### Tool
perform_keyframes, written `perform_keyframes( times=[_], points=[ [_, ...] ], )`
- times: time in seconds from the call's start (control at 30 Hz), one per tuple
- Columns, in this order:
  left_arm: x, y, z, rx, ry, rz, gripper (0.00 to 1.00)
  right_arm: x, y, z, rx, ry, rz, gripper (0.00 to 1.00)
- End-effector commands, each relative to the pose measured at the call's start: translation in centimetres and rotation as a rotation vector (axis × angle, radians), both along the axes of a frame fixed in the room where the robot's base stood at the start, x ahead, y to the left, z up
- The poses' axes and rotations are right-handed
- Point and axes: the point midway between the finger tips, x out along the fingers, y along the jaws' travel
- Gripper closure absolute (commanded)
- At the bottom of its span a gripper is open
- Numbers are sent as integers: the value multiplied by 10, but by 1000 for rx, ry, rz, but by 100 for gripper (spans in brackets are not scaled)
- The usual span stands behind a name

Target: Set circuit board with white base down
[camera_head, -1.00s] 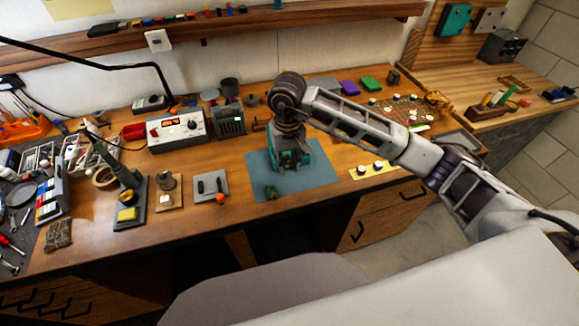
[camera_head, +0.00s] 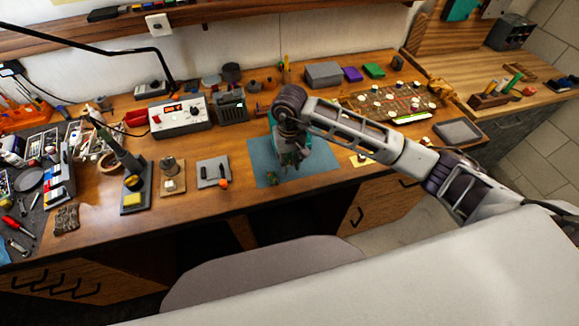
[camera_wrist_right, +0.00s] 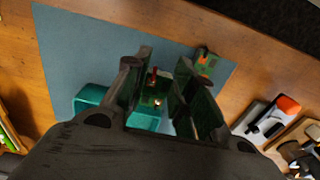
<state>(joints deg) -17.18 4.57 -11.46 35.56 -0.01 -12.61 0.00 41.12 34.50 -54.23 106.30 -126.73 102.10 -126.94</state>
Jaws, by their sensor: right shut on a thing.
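My right gripper (camera_wrist_right: 168,80) is shut on a small green circuit board (camera_wrist_right: 154,92) with red and bright parts on top; it also shows in the head view (camera_head: 293,158). The board sits between the fingers, over the blue mat (camera_head: 325,164). Its white base cannot be made out clearly. A teal box (camera_wrist_right: 88,98) stands on the mat beside and partly behind the fingers. A second small green board (camera_wrist_right: 207,62) with an orange part lies on the mat; it shows near the front left in the head view (camera_head: 272,180). My left gripper is not in view.
Left of the mat, a grey plate (camera_head: 212,172) holds a black tool and an orange-tipped piece. A soldering stand (camera_head: 133,190) stands further left. A power supply (camera_head: 181,118) is behind. The front and right of the mat are largely clear.

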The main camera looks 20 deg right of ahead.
Motion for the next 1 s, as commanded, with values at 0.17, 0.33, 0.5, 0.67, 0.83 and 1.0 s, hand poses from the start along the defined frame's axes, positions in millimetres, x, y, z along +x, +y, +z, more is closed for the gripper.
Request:
perform_keyframes(
  times=[0.17, 0.33, 0.5, 0.67, 0.83, 1.0],
  points=[
    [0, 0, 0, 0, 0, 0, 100, 0, 0, 0, 0, 0, 0, 88],
    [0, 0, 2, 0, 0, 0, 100, -1, 0, -8, -1, 2, -1, 88],
    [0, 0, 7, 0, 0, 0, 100, -1, 0, -24, 0, 2, 0, 88],
    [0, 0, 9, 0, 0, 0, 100, 0, 0, -35, 0, 0, 0, 88],
    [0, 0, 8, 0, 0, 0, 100, 0, 0, -37, 0, -1, 1, 88],
    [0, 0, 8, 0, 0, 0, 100, 0, 0, -38, -1, -1, 1, 88]
  ],
)
